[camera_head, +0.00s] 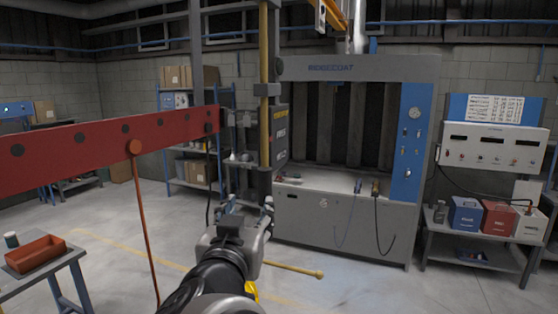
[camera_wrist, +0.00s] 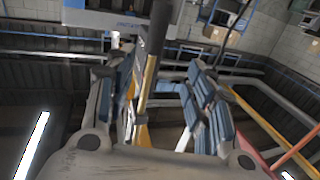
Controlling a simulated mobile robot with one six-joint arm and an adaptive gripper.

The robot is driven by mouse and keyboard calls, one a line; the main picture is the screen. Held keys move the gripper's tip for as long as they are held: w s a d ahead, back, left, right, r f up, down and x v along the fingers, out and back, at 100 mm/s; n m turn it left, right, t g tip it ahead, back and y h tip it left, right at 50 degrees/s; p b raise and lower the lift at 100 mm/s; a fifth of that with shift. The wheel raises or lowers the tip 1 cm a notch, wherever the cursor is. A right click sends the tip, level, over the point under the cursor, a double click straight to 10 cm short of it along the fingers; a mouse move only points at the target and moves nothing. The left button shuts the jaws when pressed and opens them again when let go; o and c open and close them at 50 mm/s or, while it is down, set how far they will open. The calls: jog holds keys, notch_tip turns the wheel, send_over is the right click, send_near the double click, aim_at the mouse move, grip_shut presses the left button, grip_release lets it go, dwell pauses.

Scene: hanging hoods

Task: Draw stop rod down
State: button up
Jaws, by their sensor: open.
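A yellow upright rod (camera_head: 264,140) runs along a grey column, with dark collars on it; it may be the stop rod. A second yellow rod (camera_head: 295,270) with a round knob lies nearly level, low behind my gripper, so I cannot tell which is meant. My gripper (camera_head: 247,207) is open, its fingers pointing up and away at the column's lower part. In the wrist view, a yellow bar (camera_wrist: 150,78) with a dark grey part shows between the blue-padded fingers of my gripper (camera_wrist: 160,85). Contact cannot be told.
A grey spray booth (camera_head: 340,225) stands behind. A bench with boxes (camera_head: 470,238) is right; a small table with a red tray (camera_head: 36,254) is front left. Floor between is mostly clear.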

aim_at(264, 182)
jog(key=shift+h, duration=0.3)
jog(key=w, duration=0.5)
jog(key=w+d+p, duration=0.1)
jog(key=w, duration=0.5)
jog(key=w+p, duration=0.1)
jog(key=w, duration=0.5)
jog(key=shift+w+d+r, duration=0.1)
jog(key=shift+w+d, duration=0.1)
jog(key=shift+d, duration=0.2)
grip_shut()
